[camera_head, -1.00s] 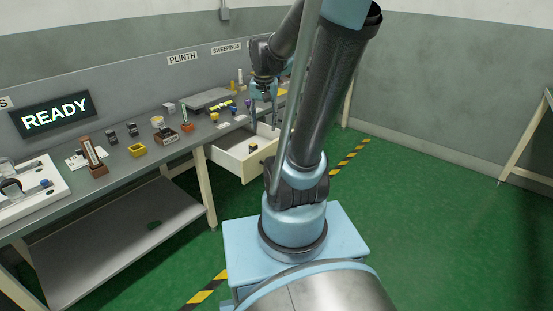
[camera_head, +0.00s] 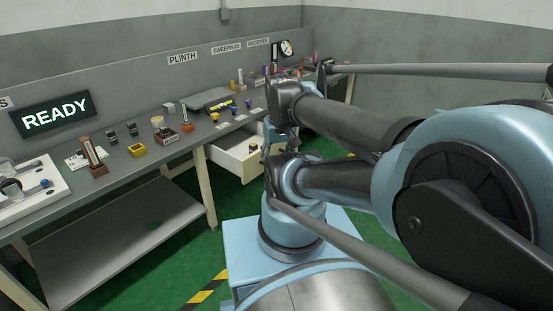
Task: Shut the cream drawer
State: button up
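The cream drawer (camera_head: 232,166) hangs pulled out under the bench, left of my arm. Its inside shows, with a small dark and yellow item (camera_head: 253,148) in it. My gripper (camera_head: 268,155) points down at the drawer's right end, below my dark wrist. Its fingers are small and partly covered by my arm links, so I cannot tell whether they are open or shut, or whether they touch the drawer. The right end of the drawer is hidden behind my gripper and arm.
The grey bench (camera_head: 125,172) holds several small parts, a flat grey plate (camera_head: 207,99) and a READY sign (camera_head: 52,113). A lower shelf (camera_head: 120,230) and a cream bench leg (camera_head: 204,188) stand left of the drawer. Green floor lies open in front of it.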

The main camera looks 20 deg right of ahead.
aim_at(230, 150)
jog(key=z, duration=1.35)
jog(key=k, duration=1.05)
jog(key=u, duration=0.8)
jog(key=i, duration=1)
jog(key=z, duration=0.05)
